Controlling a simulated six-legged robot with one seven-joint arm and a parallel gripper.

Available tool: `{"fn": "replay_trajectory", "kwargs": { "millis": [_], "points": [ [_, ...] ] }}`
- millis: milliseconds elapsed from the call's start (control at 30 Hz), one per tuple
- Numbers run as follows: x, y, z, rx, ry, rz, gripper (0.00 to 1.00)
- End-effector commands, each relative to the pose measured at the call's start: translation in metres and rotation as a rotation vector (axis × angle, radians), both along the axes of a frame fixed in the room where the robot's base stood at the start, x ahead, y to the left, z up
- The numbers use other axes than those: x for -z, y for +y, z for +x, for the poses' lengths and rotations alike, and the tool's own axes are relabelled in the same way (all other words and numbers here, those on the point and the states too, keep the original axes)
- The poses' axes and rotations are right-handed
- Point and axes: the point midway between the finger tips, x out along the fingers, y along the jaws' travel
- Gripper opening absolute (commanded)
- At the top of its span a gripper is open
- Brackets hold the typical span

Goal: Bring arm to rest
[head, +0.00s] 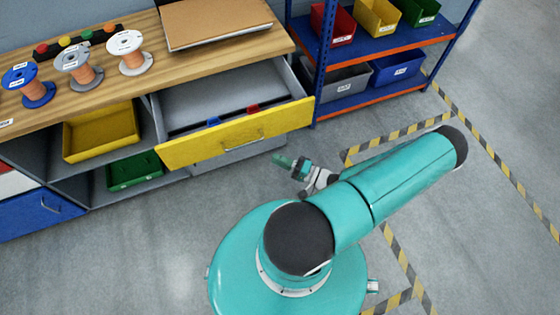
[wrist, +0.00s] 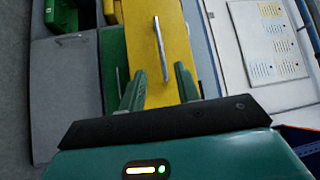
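My teal arm reaches out from its round base in the head view and bends back toward the bench. My gripper (head: 284,161) is in front of the yellow drawer (head: 205,147), at the lower right of its handle (head: 230,138). In the wrist view my gripper (wrist: 160,88) shows two green fingers standing apart with nothing between them. The yellow drawer front (wrist: 160,25) and its silver handle (wrist: 161,48) show beyond the fingers, apart from them as far as I can tell. The drawer is pulled open, with a small blue piece (head: 213,121) and a red piece (head: 252,108) inside.
The wooden bench top (head: 180,68) holds several spools and a cardboard box (head: 215,22). A yellow bin (head: 100,130) and a green bin (head: 135,170) sit in the bench's lower openings. A blue shelf rack (head: 385,55) with bins stands right of the bench. Grey floor is clear at right.

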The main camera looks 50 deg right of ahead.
Motion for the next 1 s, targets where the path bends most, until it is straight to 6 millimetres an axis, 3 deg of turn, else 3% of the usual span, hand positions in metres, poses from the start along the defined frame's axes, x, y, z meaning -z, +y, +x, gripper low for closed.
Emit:
{"fn": "replay_trajectory", "kwargs": {
  "millis": [433, 567, 1000],
  "points": [
    [-0.001, 0.0, 0.002, -0.01, 0.005, -0.003, 0.33],
    [-0.009, 0.003, 0.003, -0.094, 0.047, -0.018, 0.33],
    [-0.081, 0.03, 0.02, -0.643, 0.427, -0.173, 0.33]
  ]
}}
